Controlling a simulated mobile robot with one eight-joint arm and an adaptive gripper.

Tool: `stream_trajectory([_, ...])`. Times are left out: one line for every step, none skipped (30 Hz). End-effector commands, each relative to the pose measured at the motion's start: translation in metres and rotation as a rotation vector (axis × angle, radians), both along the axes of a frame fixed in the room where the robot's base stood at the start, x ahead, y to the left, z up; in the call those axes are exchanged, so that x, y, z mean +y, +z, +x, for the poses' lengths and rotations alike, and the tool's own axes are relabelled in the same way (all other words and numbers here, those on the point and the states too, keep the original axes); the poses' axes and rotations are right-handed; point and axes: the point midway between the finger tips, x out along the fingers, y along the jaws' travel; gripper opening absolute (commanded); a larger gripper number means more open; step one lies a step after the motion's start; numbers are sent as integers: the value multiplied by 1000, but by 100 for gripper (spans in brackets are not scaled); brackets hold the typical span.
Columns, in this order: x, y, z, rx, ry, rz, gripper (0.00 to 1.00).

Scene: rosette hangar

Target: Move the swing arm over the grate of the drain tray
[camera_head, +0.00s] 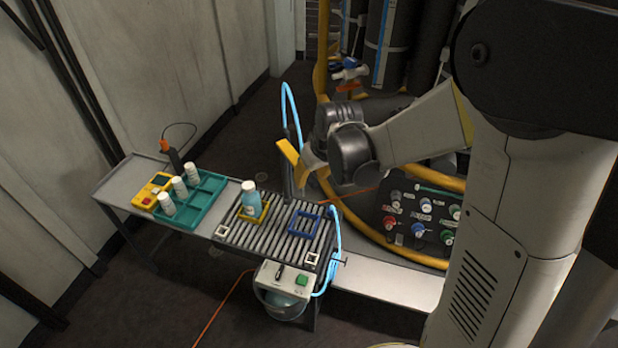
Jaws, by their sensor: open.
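The drain tray's grate (276,240), a row of grey slats, forms the right part of the bench. A dark upright post (288,185) stands at its back edge, with a light-blue hose (286,95) arching above it. This appears to be the swing arm; its outlet end is not clear. My gripper (299,160) is at the post's upper part, with yellow fingers apart. I cannot tell whether they touch the post. A blue square frame (293,221) and a yellow square frame (243,216) lie on the grate. A blue bottle with a white cap (250,200) stands in the yellow frame.
Left on the bench are a teal rack (205,195) with white bottles and a yellow meter (150,190). A control box (285,280) hangs at the front above a bucket (280,308). A knobbed panel (420,215) and yellow hose (375,236) lie right.

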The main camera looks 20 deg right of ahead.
Motion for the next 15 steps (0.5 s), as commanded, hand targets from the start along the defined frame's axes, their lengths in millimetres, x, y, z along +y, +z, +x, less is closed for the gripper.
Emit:
stream_trajectory([0, -4, 2, 0, 0, 0, 41])
stream_trajectory([0, -5, 2, 0, 0, 0, 41])
stream_trajectory([0, -6, 2, 0, 0, 0, 41])
stream_trajectory([1, -6, 3, 0, 0, 0, 41])
stream_trajectory([1, -6, 3, 0, 0, 0, 41])
stream_trajectory([1, -6, 3, 0, 0, 0, 41])
stream_trajectory([1, -5, 3, 0, 0, 0, 41])
stream_trajectory([1, -5, 3, 0, 0, 0, 41])
stream_trajectory([1, -5, 3, 0, 0, 0, 41])
stream_trajectory([1, -5, 2, 0, 0, 0, 41])
stream_trajectory([1, -5, 2, 0, 0, 0, 40])
stream_trajectory([1, -5, 2, 0, 0, 0, 28])
stream_trajectory([1, -5, 2, 0, 0, 0, 19])
stream_trajectory([1, -5, 2, 0, 0, 0, 10])
stream_trajectory([1, -5, 2, 0, 0, 0, 0])
